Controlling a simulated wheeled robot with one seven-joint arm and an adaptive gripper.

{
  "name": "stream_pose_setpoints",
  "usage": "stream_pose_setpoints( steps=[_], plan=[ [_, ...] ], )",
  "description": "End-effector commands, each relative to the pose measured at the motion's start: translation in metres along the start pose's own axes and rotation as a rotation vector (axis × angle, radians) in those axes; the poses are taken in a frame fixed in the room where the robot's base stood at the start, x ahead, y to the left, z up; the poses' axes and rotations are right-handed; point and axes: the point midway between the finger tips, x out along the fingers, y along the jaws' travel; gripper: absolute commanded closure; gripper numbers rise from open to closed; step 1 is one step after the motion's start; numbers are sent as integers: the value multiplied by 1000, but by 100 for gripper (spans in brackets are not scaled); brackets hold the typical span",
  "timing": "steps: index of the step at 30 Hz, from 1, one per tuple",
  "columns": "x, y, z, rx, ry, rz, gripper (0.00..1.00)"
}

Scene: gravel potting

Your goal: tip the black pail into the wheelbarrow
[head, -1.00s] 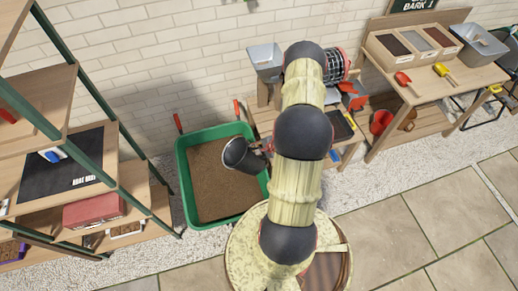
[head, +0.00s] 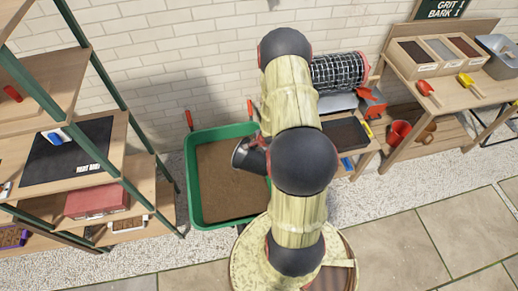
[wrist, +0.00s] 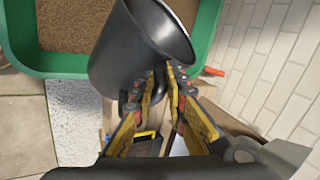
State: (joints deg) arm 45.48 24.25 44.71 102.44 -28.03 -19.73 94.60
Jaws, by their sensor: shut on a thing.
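The black pail (head: 248,159) hangs tilted over the right side of the wheelbarrow, its mouth toward the left in the head view. It shows large in the wrist view (wrist: 130,60), where its inside is dark and I cannot tell what it holds. The wheelbarrow is a green tray (head: 193,190) with red-tipped handles and a brown fill in it; its green rim (wrist: 35,64) shows at the top of the wrist view. My gripper (wrist: 162,78) is shut on the pail's near side. In the head view my arm hides part of the gripper and the barrow's right side.
A wooden shelf rack (head: 140,165) stands close left of the barrow. At right are a low wooden bench with a dark tray (head: 345,134), a mesh drum (head: 338,72) and a table with divided bins (head: 435,62). The brick wall is behind; paving at front is clear.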

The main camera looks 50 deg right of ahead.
Motion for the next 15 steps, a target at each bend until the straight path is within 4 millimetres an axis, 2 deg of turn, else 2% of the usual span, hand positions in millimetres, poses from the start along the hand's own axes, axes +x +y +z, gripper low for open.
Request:
stream_pose_setpoints(
  steps=[15],
  plan=[
    [8, -7, 14, -22, 38, 36, 100]
  ],
)
